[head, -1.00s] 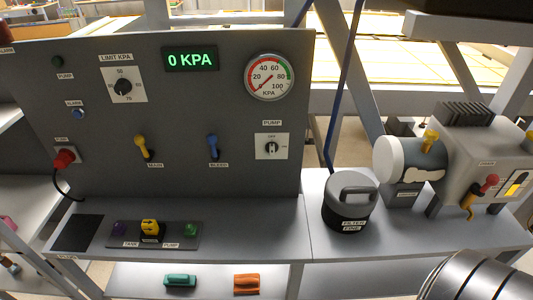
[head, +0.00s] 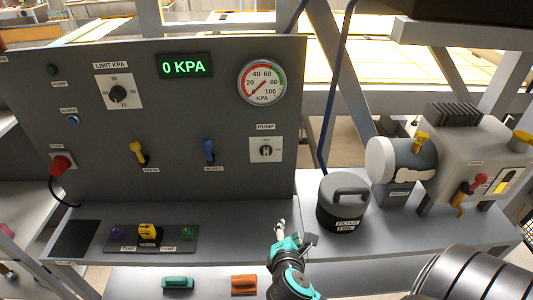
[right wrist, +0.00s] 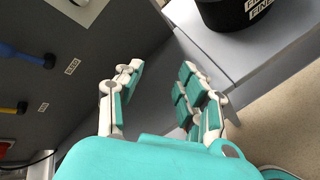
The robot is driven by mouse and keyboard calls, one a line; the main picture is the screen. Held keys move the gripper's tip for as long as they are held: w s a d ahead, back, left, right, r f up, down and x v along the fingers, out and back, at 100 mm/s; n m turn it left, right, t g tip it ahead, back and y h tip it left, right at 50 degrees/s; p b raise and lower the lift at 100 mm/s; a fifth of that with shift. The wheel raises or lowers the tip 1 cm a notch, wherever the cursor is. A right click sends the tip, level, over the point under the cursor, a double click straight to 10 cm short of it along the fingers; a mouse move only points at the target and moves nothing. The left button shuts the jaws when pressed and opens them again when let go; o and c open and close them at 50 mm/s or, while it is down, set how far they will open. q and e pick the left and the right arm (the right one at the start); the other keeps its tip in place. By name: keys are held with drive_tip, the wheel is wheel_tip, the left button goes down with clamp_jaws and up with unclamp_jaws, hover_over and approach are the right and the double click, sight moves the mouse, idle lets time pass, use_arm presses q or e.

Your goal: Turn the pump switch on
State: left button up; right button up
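The pump switch (head: 265,150) is a dark rotary knob on a white plate, under a PUMP label on the right side of the grey panel (head: 225,110). Its pointer looks upright, toward the OFF mark. In the right wrist view, part of its white plate (right wrist: 80,10) shows at the top left edge. My right gripper (head: 294,234) is below and slightly right of the switch, over the front of the shelf, apart from it. Its teal fingers (right wrist: 160,80) are spread with nothing between them. My left gripper is out of view.
A black filter canister (head: 342,203) stands on the shelf right of my gripper. Blue bleed (head: 208,150) and yellow main (head: 137,150) levers are left of the switch. The display (head: 184,66) reads 0 KPA; a round gauge (head: 262,82) sits above the switch.

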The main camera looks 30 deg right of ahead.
drive_tip(key=w+a+r+n+t+h, duration=0.1)
drive_tip(key=w+r+n+t+h, duration=0.1)
drive_tip(key=w+r+n+t, duration=0.6)
drive_tip(key=n+g+p, duration=0.3)
drive_tip(key=n+p, duration=0.1)
approach(266, 150)
drive_tip(key=x, duration=0.8)
drive_tip(key=shift+w+d, duration=0.1)
drive_tip(key=shift+d, duration=0.05)
drive_tip(key=shift+f, duration=0.1)
clamp_jaws()
